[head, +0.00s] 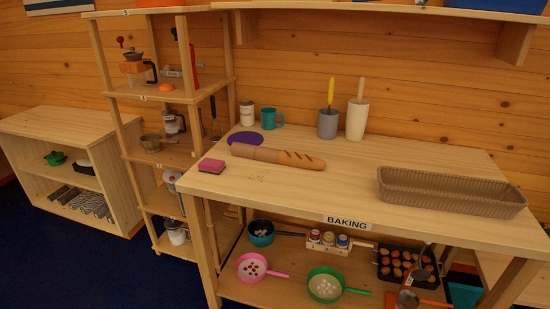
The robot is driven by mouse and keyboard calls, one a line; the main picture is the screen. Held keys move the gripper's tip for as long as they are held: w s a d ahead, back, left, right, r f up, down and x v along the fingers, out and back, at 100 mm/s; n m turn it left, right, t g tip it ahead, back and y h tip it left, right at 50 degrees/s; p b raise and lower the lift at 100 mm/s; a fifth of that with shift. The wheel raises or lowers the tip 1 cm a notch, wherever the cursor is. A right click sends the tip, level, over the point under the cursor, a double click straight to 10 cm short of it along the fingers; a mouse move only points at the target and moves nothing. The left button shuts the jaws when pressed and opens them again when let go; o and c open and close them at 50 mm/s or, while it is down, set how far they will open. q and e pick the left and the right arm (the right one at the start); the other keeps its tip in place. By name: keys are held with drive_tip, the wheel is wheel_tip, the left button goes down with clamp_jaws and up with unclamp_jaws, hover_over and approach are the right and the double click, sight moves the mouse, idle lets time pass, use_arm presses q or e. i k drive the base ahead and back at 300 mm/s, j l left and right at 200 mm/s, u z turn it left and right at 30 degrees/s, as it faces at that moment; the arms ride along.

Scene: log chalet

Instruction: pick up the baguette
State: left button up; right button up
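The baguette (290,158) lies on the wooden table top (340,190), left of the middle, in the head view. Its right part is brown with dark diagonal scores. Its left part is plainer and lighter, perhaps a wrapper. It lies nearly crosswise, with its right end slightly nearer the front edge. Neither of my grippers shows in this view, and nothing is touching the baguette from above.
A pink and dark sponge (211,166) and purple disc (245,138) lie near the baguette's left end. A teal mug (271,119), a can (247,114), a grey pot (327,125) and a white holder (357,121) stand behind. A long brown basket (450,193) sits right.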

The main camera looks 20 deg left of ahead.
sight(239, 150)
drive_tip(key=i+j+z, duration=0.2)
drive_tip(key=j, duration=0.2)
drive_tip(key=i+j+z, duration=0.15)
drive_tip(key=j, duration=0.3)
drive_tip(key=j+z, duration=0.2)
drive_tip(key=j, duration=0.2)
